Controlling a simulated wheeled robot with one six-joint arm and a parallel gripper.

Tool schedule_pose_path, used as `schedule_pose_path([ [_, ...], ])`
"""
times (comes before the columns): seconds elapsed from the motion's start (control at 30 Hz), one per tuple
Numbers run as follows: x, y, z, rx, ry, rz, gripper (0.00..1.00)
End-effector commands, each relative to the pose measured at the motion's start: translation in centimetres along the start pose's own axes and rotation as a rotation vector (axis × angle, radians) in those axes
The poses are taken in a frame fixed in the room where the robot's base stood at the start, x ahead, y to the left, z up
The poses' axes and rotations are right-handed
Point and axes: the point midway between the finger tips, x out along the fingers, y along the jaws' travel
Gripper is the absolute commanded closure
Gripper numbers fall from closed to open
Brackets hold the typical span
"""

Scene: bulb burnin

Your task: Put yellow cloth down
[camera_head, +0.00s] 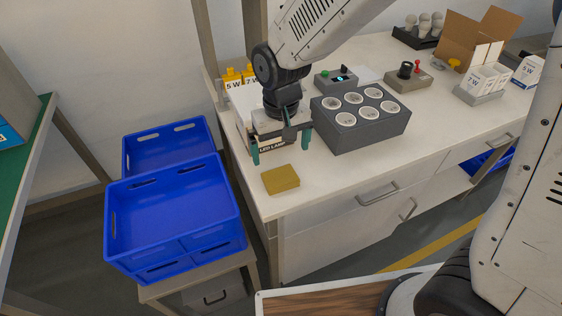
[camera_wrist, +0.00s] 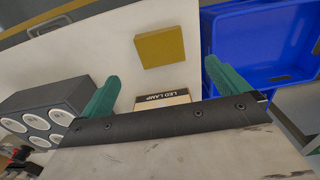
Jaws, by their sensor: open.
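The yellow cloth (camera_head: 280,179) is a flat, folded mustard-yellow square lying on the white bench near its front left corner. In the wrist view the cloth (camera_wrist: 160,47) lies flat beyond the fingertips, apart from both. My gripper (camera_head: 271,154) has two green fingers spread apart and nothing between them. It is above the bench, behind the cloth, beside the LED lamp box (camera_head: 272,147). In the wrist view my gripper (camera_wrist: 160,76) is open, with the box label (camera_wrist: 163,98) showing between its fingers.
A grey block with several round sockets (camera_head: 362,138) stands right of my gripper. Blue crates (camera_head: 172,258) stand left of the bench, below its top. Control boxes (camera_head: 337,80), a carton (camera_head: 470,45) and a black tray (camera_head: 404,38) are farther back. The bench front right of the cloth is clear.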

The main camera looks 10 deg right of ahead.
Motion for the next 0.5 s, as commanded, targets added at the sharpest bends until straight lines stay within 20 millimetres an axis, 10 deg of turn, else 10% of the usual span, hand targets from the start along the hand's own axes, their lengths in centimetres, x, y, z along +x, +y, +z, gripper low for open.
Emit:
schedule_pose_path([
  [0.5, -3.3, 0.7, 0.4, 0.009, 0.005, -0.001, 0.0],
])
